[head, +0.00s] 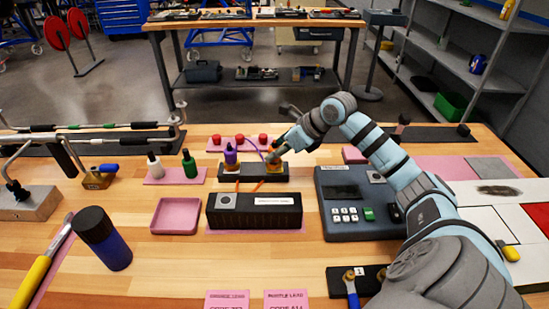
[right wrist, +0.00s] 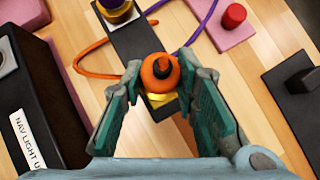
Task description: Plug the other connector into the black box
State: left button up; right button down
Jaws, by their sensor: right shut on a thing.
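The black box (head: 253,212), with a white label and a grey square on top, sits mid-table; part of it shows at the left of the right wrist view (right wrist: 60,90). Behind it lies a black strip (head: 250,172). An orange connector (right wrist: 160,72) with a black tip and gold base stands at the strip's right end. A purple connector (head: 231,157) stands at its left end. My right gripper (head: 273,160) is shut on the orange connector, which still stands at the strip; whether it is lifted cannot be told. My left gripper is out of view.
A grey keypad device (head: 352,204) stands right of the box under my right arm. A pink tray (head: 175,215) and small bottles (head: 189,163) are on the left. Red caps (head: 239,139) stand behind the strip. Orange and purple cables lie loose around the strip.

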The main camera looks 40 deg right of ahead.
aim_at(271, 146)
jog(key=shift+r, duration=0.25)
jog(key=shift+r+p, duration=1.3)
jog(key=shift+r, duration=0.25)
jog(key=shift+f, duration=0.1)
